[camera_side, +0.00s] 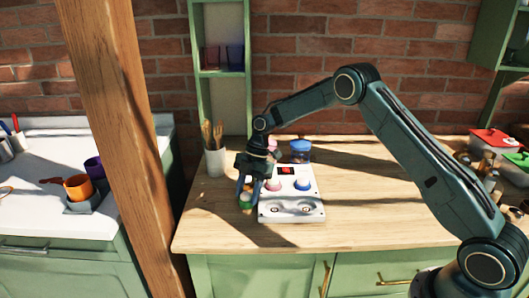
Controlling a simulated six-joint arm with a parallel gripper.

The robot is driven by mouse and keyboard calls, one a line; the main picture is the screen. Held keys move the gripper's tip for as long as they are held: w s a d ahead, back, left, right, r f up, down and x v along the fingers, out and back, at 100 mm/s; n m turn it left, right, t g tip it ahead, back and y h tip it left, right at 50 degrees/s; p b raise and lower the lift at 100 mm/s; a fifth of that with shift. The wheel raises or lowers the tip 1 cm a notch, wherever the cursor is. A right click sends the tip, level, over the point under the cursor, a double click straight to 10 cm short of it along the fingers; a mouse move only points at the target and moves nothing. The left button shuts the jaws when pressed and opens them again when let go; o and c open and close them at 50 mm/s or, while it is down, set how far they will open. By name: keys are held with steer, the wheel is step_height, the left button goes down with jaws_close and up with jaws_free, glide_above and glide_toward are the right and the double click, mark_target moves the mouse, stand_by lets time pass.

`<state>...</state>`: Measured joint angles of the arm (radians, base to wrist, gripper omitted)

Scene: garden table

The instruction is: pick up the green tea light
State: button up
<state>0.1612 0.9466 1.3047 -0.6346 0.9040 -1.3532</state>
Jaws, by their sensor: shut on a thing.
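My gripper (247,191) points down at the left edge of a white panel and is shut on the green tea light (246,207). The tea light shows as a small green piece below a tan part between the fingers. I cannot tell whether it touches the table.
The white panel (292,213) lies to the right, with a pink piece (272,184), a blue piece (303,184) and a red square (287,170) on it. A blue-lidded jar (300,150) and a white utensil pot (215,161) stand behind.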

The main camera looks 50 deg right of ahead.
steer(key=shift+r, duration=0.1)
step_height(320, 180, up, 10)
stand_by(0.6)
stand_by(0.4)
